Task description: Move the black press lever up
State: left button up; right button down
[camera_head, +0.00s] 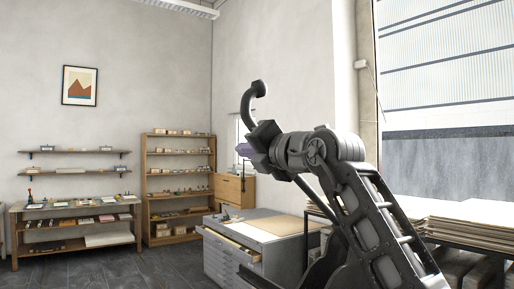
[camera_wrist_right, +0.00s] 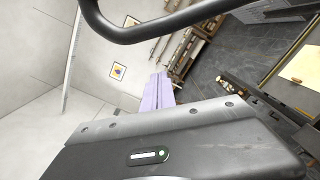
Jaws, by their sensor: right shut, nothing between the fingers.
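The black press lever (camera_head: 247,106) shows in the head view as a dark curved bar with a round knob at its upper end. It rises just above and behind my right gripper (camera_head: 242,149), and its lower part is hidden by the gripper and wrist. In the right wrist view a black curved bar (camera_wrist_right: 135,34), seemingly the same lever, crosses the top. My right gripper's lavender fingers (camera_wrist_right: 159,82) are together with nothing between them. They appear apart from the bar, though the depth gap is hard to judge. My left gripper is not in view.
A grey flat-file cabinet (camera_head: 222,262) with an open drawer stands below the gripper. Wooden shelves (camera_head: 146,180) and a workbench (camera_head: 75,208) line the far wall. Stacked boards (camera_head: 470,222) are at the right. Dark floor (camera_head: 165,268) is free at the left.

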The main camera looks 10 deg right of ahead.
jog(key=b+v, duration=0.3)
jog(key=v, duration=0.6)
jog(key=shift+s+d+r+b, duration=0.15)
jog(key=shift+d+r+b, duration=0.05)
jog(key=shift+b, duration=0.2)
